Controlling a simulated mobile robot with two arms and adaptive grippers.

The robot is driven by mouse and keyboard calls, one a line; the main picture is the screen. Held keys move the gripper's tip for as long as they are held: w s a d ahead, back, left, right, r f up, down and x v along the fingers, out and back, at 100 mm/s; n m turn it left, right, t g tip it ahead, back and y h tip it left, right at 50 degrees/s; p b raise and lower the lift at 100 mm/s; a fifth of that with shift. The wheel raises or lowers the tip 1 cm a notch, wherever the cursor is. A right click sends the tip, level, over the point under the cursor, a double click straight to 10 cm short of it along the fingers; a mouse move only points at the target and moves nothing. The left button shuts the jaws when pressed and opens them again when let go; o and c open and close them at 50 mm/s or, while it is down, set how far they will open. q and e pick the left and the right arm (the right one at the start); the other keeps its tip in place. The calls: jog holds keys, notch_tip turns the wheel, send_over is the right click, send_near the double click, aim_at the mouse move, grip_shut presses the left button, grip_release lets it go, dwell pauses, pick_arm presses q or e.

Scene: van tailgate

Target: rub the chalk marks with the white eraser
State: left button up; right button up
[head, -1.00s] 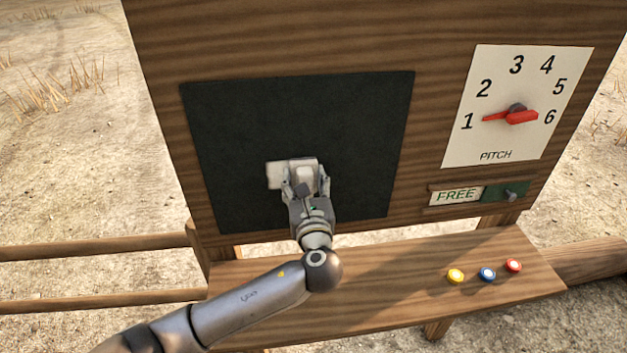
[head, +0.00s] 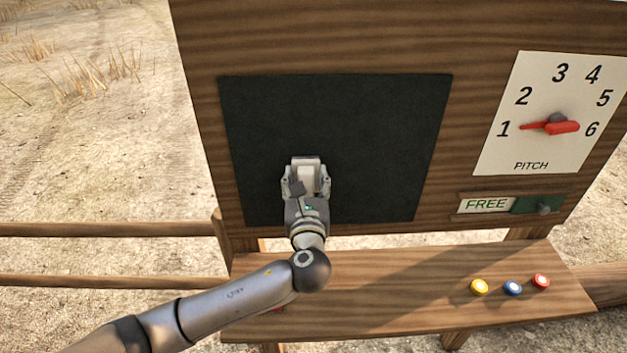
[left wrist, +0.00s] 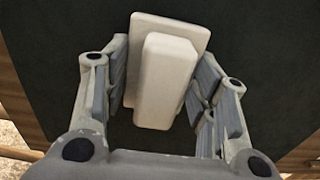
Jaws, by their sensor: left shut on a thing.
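The white eraser (head: 307,172), a pale pad with a block-like handle, is held at the lower left of the blackboard (head: 340,120). In the left wrist view the eraser (left wrist: 166,80) sits tilted between the fingers, its pad towards the board. My left gripper (head: 306,184) is shut on its handle. I cannot tell whether the pad touches the board. No chalk marks show on the visible board; the part behind the eraser and gripper is hidden. My right gripper is not in view.
A pitch dial (head: 550,110) with a red pointer and a FREE slider sign (head: 487,205) are right of the board. The shelf (head: 400,290) below carries yellow (head: 479,287), blue (head: 513,288) and red (head: 541,281) buttons. Something red is mostly hidden under my arm.

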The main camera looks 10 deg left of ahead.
aim_at(372, 169)
pick_arm(q)
jog(key=shift+s+a, duration=0.15)
jog(key=shift+a, duration=0.5)
jog(key=shift+s+a, duration=0.15)
jog(key=shift+a, duration=0.45)
jog(key=shift+d+r, duration=0.2)
jog(key=shift+d, duration=0.05)
jog(key=shift+w+d, duration=0.5)
jog(key=shift+d, duration=1.25)
jog(key=shift+w+d, duration=0.55)
jog(key=shift+d, duration=1.2)
jog(key=shift+w+d, duration=0.5)
jog(key=shift+d, duration=1.25)
jog(key=shift+w+d+f, duration=0.1)
jog(key=shift+w+d, duration=0.15)
jog(key=shift+d, duration=0.7)
jog(key=shift+w+d, duration=0.25)
jog(key=shift+d, duration=0.65)
jog(key=shift+w+d+f, duration=0.1)
jog(key=shift+w+d, duration=0.15)
jog(key=shift+d, duration=0.7)
jog(key=shift+w+r, duration=0.1)
jog(key=shift+s+a, duration=0.8)
jog(key=shift+a, duration=1.95)
jog(key=shift+s+a, duration=0.8)
jog(key=shift+a, duration=1.95)
jog(key=shift+s+a, duration=0.8)
jog(key=shift+a, duration=1.95)
jog(key=shift+d, duration=0.1)
